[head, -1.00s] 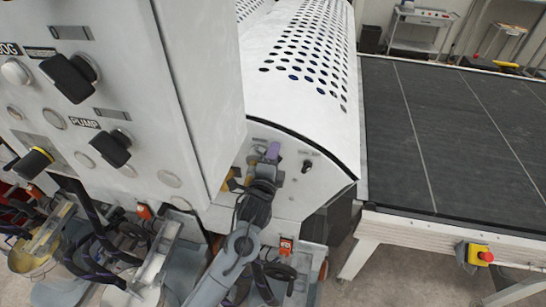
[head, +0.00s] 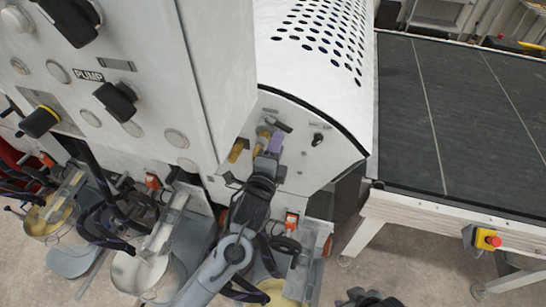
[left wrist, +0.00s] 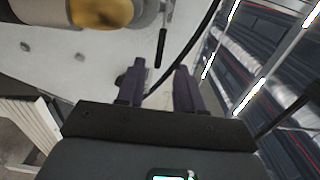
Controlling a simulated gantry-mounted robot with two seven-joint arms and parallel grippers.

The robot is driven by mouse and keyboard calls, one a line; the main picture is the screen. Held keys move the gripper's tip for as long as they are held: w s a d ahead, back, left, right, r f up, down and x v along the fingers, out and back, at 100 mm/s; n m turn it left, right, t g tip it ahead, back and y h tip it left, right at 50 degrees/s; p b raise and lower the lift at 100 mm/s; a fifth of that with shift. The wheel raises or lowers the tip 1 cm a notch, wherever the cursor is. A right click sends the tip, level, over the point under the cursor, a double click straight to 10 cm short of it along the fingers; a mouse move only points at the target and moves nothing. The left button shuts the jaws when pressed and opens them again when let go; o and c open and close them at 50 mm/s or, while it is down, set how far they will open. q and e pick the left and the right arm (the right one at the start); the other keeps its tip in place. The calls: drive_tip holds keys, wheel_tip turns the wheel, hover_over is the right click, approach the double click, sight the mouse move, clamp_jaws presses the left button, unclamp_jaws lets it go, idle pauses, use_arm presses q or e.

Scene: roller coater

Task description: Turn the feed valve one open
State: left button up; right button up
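A brass valve (head: 262,133) sits on the white end panel of the coater in the head view, with a short dark lever (head: 283,126) at its upper right. I take it for the feed valve; no label is readable. My left gripper (head: 268,147) is just below it, partly covering it. In the left wrist view, my left gripper (left wrist: 160,88) has its two dark fingers apart with nothing between them. The brass body (left wrist: 100,12) is at the top, and the dark lever (left wrist: 162,47) lies beyond the fingertips. A dark piece at the bottom edge may be my right gripper (head: 370,299); its fingers are hidden.
A second brass fitting (head: 236,150) is left of the valve. A small black knob (head: 318,139) is to its right. The control cabinet (head: 215,70) stands close on the left. Hoses and pots crowd below; a conveyor (head: 410,110) is at right.

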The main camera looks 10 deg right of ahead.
use_arm(q)
drive_tip(key=shift+b+v, duration=0.3)
drive_tip(key=shift+v, duration=1.25)
